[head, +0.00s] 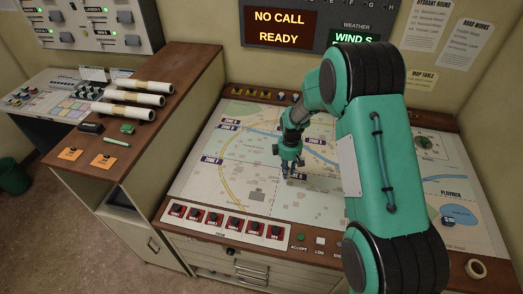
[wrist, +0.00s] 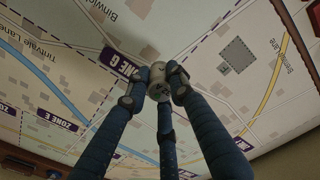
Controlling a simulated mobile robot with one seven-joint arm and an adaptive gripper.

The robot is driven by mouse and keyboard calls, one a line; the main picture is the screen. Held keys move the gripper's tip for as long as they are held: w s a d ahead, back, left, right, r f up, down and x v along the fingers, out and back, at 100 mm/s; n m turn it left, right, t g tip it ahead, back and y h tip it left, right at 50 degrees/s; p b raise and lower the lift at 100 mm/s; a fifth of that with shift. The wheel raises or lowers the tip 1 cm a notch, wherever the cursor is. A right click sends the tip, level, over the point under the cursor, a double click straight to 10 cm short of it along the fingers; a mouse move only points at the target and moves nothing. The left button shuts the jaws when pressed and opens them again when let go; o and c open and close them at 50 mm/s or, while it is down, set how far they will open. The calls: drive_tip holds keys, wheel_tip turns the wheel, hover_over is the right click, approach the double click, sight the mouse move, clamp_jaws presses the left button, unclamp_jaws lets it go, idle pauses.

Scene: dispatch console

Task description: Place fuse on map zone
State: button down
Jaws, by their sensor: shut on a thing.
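My gripper (head: 291,168) is over the middle of the map (head: 200,182), pointing down. In the wrist view its dark blue fingers (wrist: 160,88) are closed around a small pale cylinder with a darker end, the fuse (wrist: 158,77). Map lines and the "ZONE G" label (wrist: 118,66) show right beside the fuse. A "ZONE E" label (wrist: 57,121) lies further to the left in that view. I cannot tell whether the fuse touches the map or hangs just above it. In the head view the fuse is too small to make out clearly.
A row of red-framed switches (head: 226,221) runs along the map table's front edge. Rolled papers (head: 138,98) and orange tags (head: 103,161) lie on the left counter. A tape roll (head: 475,268) sits at the front right. My arm hides part of the map's right side.

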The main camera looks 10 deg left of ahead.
drive_tip(key=w+a, duration=0.1)
drive_tip(key=w, duration=0.4)
drive_tip(key=w+a+f, duration=0.1)
drive_tip(key=w+a, duration=0.1)
drive_tip(key=w, duration=0.3)
drive_tip(key=w+a+p, duration=0.1)
drive_tip(key=w+a, duration=0.1)
drive_tip(key=w, duration=0.3)
drive_tip(key=shift+a+f, duration=0.2)
drive_tip(key=shift+a, duration=0.05)
drive_tip(key=shift+f, duration=1.75)
drive_tip(key=shift+s+f, duration=0.1)
drive_tip(key=shift+f, duration=0.1)
drive_tip(key=c, duration=1.5)
unclamp_jaws()
drive_tip(key=shift+r, duration=0.2)
